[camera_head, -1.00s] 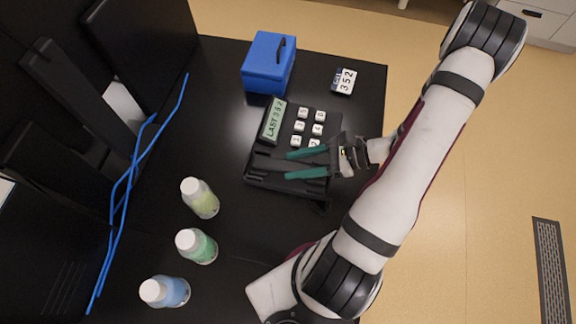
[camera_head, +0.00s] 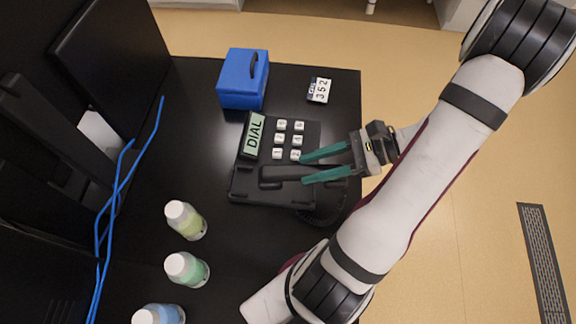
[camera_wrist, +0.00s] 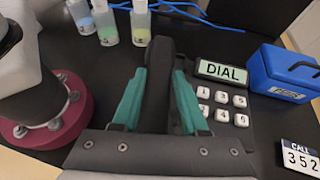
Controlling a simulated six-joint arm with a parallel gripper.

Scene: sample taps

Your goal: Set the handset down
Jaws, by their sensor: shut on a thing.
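The black handset (camera_head: 284,175) is held between the teal fingers of my gripper (camera_head: 303,170). In the wrist view the handset (camera_wrist: 158,85) stands between both fingers, its far end reaching beyond the tips. The black desk phone (camera_head: 240,190) lies under it, with white number keys and a green screen (camera_head: 254,138) reading "DIAL". The handset appears raised off the phone's cradle; the exact gap is hard to tell, black on black. The cradle is partly hidden by the handset.
A blue box (camera_head: 240,85) with a handle and a card (camera_head: 319,90) reading "352" are behind the phone. Bottles with yellow (camera_head: 187,221), green (camera_head: 188,270) and blue (camera_head: 160,314) contents stand at the front left. Blue cables (camera_head: 118,190) run along the left.

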